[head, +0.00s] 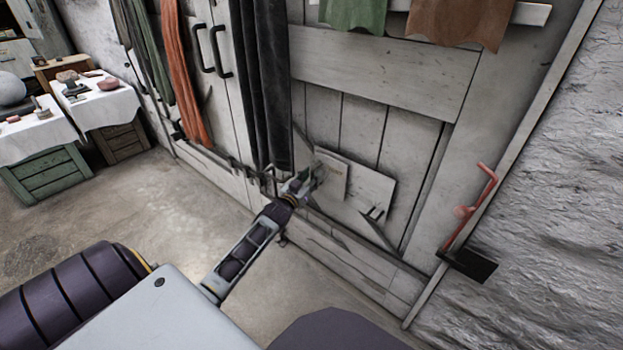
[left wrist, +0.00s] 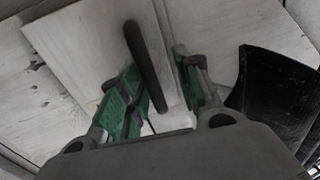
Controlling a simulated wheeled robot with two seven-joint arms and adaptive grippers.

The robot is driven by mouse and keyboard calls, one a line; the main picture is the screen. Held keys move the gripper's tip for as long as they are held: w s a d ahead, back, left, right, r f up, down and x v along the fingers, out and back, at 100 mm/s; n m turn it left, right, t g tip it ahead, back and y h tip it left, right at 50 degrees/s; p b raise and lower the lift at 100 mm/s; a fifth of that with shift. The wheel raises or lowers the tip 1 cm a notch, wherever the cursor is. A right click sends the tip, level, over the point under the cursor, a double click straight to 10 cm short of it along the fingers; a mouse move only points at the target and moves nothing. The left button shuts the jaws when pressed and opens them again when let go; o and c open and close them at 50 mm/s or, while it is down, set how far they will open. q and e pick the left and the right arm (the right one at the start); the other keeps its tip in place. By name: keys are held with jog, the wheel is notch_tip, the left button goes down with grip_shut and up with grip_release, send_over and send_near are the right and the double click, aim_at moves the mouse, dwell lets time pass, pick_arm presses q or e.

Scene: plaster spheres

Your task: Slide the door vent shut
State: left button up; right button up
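The door vent is low on the whitish plank door (head: 385,82). It shows as a pale square plate (head: 336,167) lying over a wider pale panel (head: 371,190). In the left wrist view a dark bar handle (left wrist: 142,62) stands on a pale plate (left wrist: 92,50). My left gripper (head: 316,174) is at the left edge of the vent. In the left wrist view its green fingers (left wrist: 160,82) are apart, with the handle between them, closer to the left finger. I cannot tell whether they touch it. My right gripper is out of view.
A red lever (head: 477,207) is on the right door frame. Dark cloth (head: 262,85) hangs left of the vent, and a black curved piece (left wrist: 275,92) is right of the fingers. White-covered tables (head: 108,105) stand far left. The floor (head: 165,200) between is clear.

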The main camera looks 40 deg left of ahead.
pick_arm(q)
jog(key=shift+d, duration=0.15)
jog(key=shift+s, duration=0.2)
jog(key=s+d, duration=0.1)
jog(key=s, duration=1)
jog(key=shift+s+d, duration=0.15)
jog(key=shift+s, duration=0.1)
dwell(0.4)
jog(key=shift+d, duration=0.1)
dwell(0.5)
